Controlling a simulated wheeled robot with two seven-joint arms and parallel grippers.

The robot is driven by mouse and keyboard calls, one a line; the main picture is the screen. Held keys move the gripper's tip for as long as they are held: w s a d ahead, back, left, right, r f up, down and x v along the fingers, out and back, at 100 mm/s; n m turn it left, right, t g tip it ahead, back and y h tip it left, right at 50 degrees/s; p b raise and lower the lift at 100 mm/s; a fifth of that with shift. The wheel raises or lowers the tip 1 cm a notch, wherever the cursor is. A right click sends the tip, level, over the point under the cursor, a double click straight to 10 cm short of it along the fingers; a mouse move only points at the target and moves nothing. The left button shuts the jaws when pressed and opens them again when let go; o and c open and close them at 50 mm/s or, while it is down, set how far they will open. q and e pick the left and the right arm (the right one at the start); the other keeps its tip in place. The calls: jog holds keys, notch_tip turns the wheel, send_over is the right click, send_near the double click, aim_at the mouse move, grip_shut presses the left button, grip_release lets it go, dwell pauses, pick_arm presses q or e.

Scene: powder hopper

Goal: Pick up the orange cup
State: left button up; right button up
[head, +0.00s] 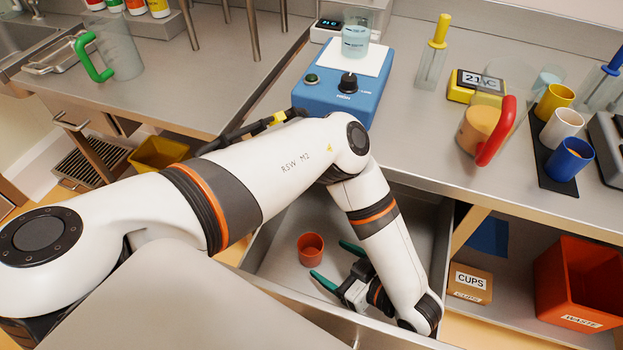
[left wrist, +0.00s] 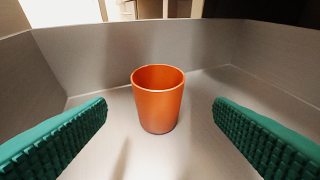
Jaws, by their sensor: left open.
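The orange cup (head: 311,249) stands upright and empty on the floor of an open grey metal drawer (head: 283,229) in the head view. My left gripper (head: 333,263) is low inside the drawer, just right of the cup, with its green fingers spread. In the left wrist view, the cup (left wrist: 158,99) stands straight ahead, centred between the two open green fingers (left wrist: 161,125) and a little beyond their tips. Nothing is between the fingers. My right gripper is not in view.
The drawer walls (left wrist: 75,75) enclose the cup. Above, the counter holds a blue stirrer (head: 340,97) with a beaker, a rack of cups (head: 556,150) and a red-handled jug (head: 487,130). A waste bin (head: 580,283) and a cups box (head: 470,283) stand on the lower right shelf.

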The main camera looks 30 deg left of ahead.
aim_at(319, 257)
pick_arm(q)
notch_tip(319, 257, down, 2)
jog(key=shift+w+b, duration=0.1)
jog(key=shift+b, duration=0.25)
jog(key=x, duration=0.3)
jog(key=p+x, duration=0.1)
jog(key=x, duration=0.3)
jog(key=shift+a, duration=0.35)
jog(key=shift+c, duration=0.6)
jog(key=c, duration=0.9)
